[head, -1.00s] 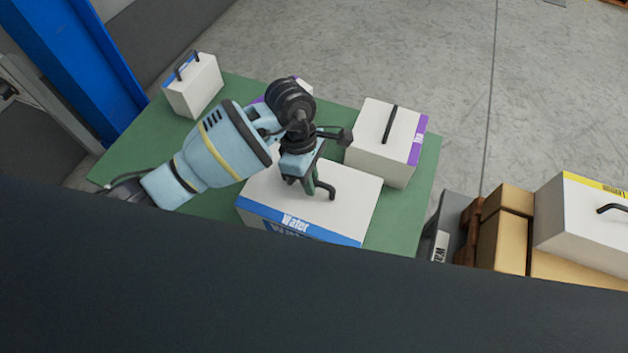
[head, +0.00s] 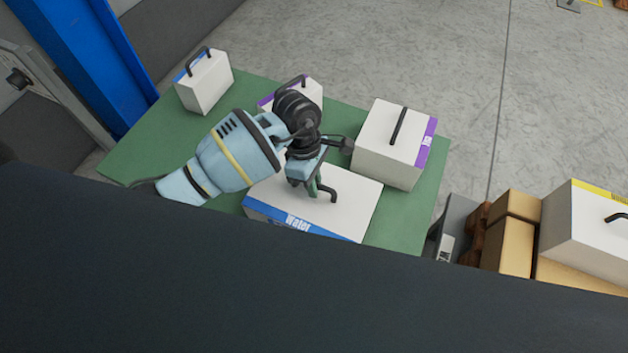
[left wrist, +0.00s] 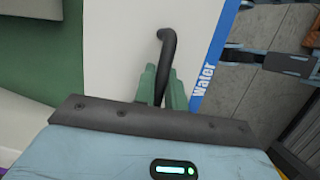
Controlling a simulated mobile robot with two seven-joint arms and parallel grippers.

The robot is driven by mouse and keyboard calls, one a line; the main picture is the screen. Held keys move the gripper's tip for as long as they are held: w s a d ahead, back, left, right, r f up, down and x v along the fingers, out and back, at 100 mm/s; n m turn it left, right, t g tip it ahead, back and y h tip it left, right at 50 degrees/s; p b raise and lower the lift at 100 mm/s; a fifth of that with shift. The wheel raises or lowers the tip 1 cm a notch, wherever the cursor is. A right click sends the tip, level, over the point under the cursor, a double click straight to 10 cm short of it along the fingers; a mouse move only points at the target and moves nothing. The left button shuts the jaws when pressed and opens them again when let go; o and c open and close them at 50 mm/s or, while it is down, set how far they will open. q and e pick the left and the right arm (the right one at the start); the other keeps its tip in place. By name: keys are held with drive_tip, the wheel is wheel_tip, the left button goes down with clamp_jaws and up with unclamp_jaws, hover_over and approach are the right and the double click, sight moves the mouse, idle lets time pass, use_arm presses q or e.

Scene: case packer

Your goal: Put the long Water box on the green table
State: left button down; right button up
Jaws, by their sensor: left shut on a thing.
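The long Water box (head: 350,205) is white with a blue strip lettered "Water" and a black handle on top. It is at the near part of the green table (head: 150,145); whether its base touches the top is hidden by the dark surface in front. My left gripper (head: 318,192) is over the box and shut on its handle. The left wrist view shows the green fingers (left wrist: 160,88) closed around the black handle (left wrist: 166,50), with the blue strip (left wrist: 215,60) to the right. My right gripper is out of view.
A purple-striped white box (head: 385,160) stands behind the Water box, close to it. A small blue-striped box (head: 205,85) and a partly hidden purple-striped box (head: 310,90) stand farther back. Cartons (head: 508,240) and a yellow-striped box (head: 585,235) are at the right. A blue post (head: 85,60) is at left.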

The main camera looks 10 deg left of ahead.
use_arm(q)
drive_tip(key=c, duration=1.9)
unclamp_jaws()
drive_tip(key=o, duration=0.4)
drive_tip(key=shift+o, duration=0.2)
drive_tip(key=v, duration=1.2)
